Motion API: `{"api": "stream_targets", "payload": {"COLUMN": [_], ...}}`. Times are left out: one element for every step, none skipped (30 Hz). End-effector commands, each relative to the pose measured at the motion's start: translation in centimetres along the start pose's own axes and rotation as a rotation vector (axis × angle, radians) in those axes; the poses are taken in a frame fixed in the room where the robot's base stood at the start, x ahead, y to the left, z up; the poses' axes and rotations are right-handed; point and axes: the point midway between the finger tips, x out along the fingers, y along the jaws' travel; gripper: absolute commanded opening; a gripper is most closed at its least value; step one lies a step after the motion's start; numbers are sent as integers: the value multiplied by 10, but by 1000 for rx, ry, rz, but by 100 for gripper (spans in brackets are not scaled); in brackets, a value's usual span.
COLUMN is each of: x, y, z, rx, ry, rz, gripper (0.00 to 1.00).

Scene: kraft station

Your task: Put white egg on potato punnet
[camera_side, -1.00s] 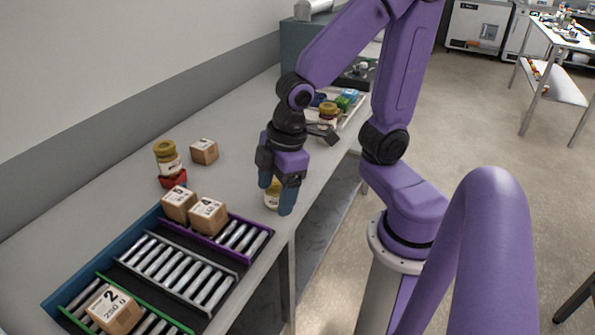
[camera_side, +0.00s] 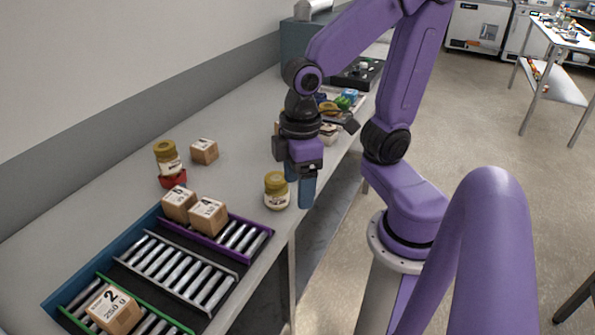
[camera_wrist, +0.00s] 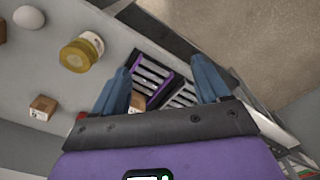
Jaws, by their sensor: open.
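I cannot make the egg out in the side view, where my arm covers part of the bench. My gripper (camera_side: 300,186) is open with its blue fingers pointing down near the bench's front edge, just right of the jar. In the wrist view the space between its fingers (camera_wrist: 161,72) is empty.
The upright jar (camera_side: 276,190) stands near the roller rack (camera_side: 178,268), which holds several cardboard boxes. Another jar (camera_side: 166,157) stands by a red item (camera_side: 173,180), with a box (camera_side: 204,151) behind. A tray with coloured items (camera_side: 346,98) lies farther back. The bench between is mostly clear.

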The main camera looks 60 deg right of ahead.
Motion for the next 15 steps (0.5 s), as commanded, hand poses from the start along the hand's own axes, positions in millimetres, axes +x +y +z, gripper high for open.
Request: {"api": "stream_targets", "payload": {"x": [0,-1,-1,-1,-1,-2,-2,-2,-3,-3,-3,-4,-4,-4,-5], "y": [4,6,9,12,14,19,22,26,32,37,42,48,53,58,64], "z": [-3,-5,-7,-9,-11,-14,-16,-19,-23,-25,-28,-31,-33,-36,-38], "rx": [30,49,74,95,118,151,178,209,254,289,326,374,411,447,495], "ry": [0,-1,-1,-1,-1,-1,-1,0,1,2,2,2,2,3,5], "rz": [0,0,0,0,0,1,1,1,2,2,2,3,3,4,4], "gripper": [75,75,75,75,75,75,75,75,75,75,75,75,75,75,75]}}
